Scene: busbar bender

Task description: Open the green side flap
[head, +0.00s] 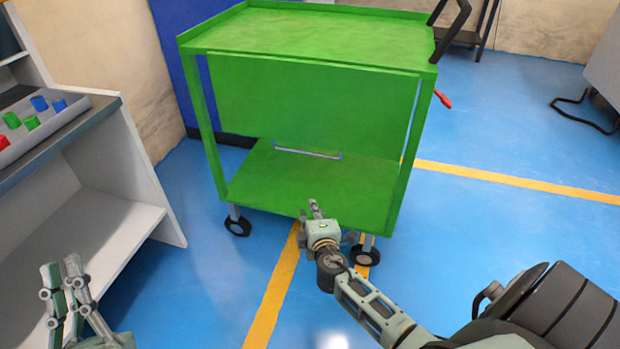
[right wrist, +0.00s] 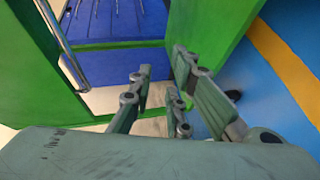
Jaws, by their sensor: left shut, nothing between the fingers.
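The green side flap (head: 310,100) is a flat panel hanging on the near side of a green cart (head: 325,32). A metal bar handle (head: 307,153) runs along the flap's lower edge, and the handle also shows at the upper left of the right wrist view (right wrist: 62,45). My right gripper (head: 314,208) is below the handle, by the near edge of the cart's lower shelf, apart from the handle. In the right wrist view its fingers (right wrist: 160,80) are spread with nothing between them. My left gripper (head: 61,265) is shut and empty at the lower left, far from the flap.
A grey workbench (head: 110,150) with a tray (head: 72,118) of coloured blocks stands at the left. A red handle (head: 442,99) sticks out at the cart's right. Black wheels (head: 366,257) carry the cart.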

